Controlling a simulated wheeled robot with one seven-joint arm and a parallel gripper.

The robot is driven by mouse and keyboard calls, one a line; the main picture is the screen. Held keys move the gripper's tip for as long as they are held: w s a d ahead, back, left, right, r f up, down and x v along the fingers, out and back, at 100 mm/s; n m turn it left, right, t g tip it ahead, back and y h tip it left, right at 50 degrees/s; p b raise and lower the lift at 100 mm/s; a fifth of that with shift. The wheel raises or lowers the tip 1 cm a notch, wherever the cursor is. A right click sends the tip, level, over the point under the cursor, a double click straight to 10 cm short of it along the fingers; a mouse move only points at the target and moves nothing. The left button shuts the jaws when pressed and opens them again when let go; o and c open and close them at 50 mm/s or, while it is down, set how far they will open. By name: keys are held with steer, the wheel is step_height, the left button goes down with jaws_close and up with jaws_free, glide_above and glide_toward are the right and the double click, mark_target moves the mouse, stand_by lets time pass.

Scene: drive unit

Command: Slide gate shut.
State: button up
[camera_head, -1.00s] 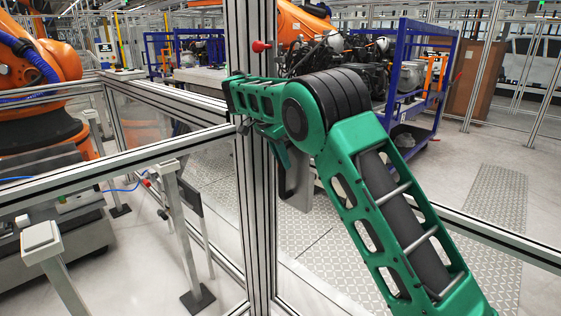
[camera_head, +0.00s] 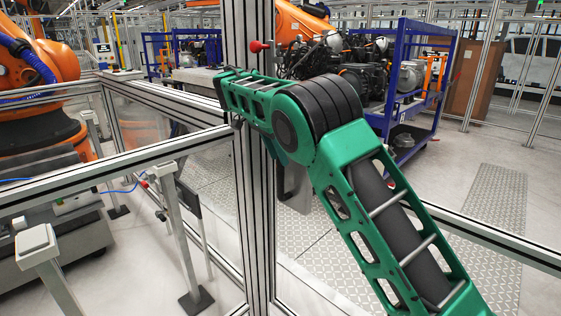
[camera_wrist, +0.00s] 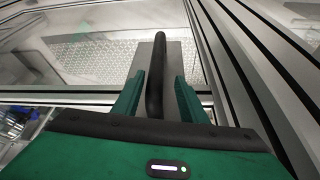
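In the wrist view, a black bar handle (camera_wrist: 155,70) stands on a grey plate (camera_wrist: 177,58) on the gate. My gripper (camera_wrist: 160,78) has its two green fingers on either side of the handle. A gap shows at the right finger; the left finger is very near the handle, and I cannot tell if it touches. The fingers look open. In the head view, the grey plate (camera_head: 297,188) shows beside the aluminium post, right of it. My green arm hides most of the gripper and the handle there. How far the gate stands open is not clear.
Aluminium posts (camera_head: 256,220) and rails with clear panels stand close to my arm. A red knob (camera_head: 258,46) sticks out of the post above it. An orange robot (camera_head: 35,70) is behind the fence at left, a blue rack (camera_head: 412,85) at back right.

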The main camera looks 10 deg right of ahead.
steer(key=v, duration=0.8)
steer(key=shift+r, duration=0.25)
steer(key=shift+d, duration=0.1)
